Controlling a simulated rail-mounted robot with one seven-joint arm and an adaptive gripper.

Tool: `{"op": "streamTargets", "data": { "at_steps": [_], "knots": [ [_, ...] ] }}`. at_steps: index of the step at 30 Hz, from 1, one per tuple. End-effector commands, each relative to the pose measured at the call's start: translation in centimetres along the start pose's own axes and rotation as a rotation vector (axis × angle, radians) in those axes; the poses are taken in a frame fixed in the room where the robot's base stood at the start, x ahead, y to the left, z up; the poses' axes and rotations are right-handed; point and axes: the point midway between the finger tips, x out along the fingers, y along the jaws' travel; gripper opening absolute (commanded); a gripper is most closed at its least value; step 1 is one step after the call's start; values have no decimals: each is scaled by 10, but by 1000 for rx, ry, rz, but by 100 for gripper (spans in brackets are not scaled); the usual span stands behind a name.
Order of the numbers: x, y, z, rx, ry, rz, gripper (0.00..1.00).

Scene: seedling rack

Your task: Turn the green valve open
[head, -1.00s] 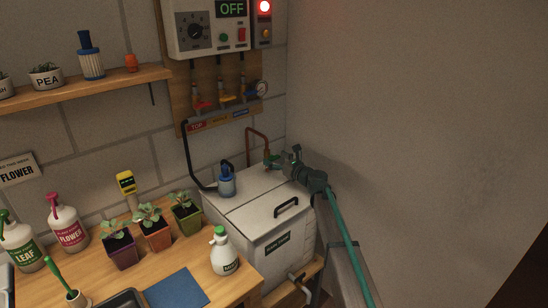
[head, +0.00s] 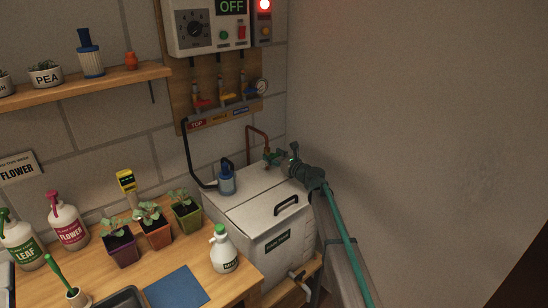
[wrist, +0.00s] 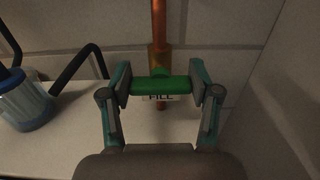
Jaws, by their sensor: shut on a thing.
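The green valve handle (wrist: 160,85) is a green bar on a copper pipe (wrist: 159,28) with a brass fitting, seen in the wrist view. My gripper (wrist: 161,88) is shut on the handle, with one finger pad at each end of the bar. The bar lies crosswise to the upright pipe in the wrist view. A label reading "FILL" shows partly below the handle. In the head view the green valve (head: 273,157) sits at the end of the copper pipe, above the back of the white tank, and my gripper is small and partly hides it.
The white tank (head: 247,213) stands below the valve, with a black lid handle (head: 287,206). A blue-capped pump (head: 226,181) with a black hose stands to its left. A bare wall is close on the right. The control box above reads OFF.

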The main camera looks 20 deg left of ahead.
Motion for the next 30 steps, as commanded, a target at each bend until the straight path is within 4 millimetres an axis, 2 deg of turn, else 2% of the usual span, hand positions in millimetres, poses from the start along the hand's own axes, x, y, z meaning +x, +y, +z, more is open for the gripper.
{"op": "streamTargets", "data": {
  "at_steps": [11, 30],
  "knots": [
    [0, 1, -6, -188, -2, 0, 27],
    [0, 4, -8, -786, -1, 0, 27]
  ]
}}
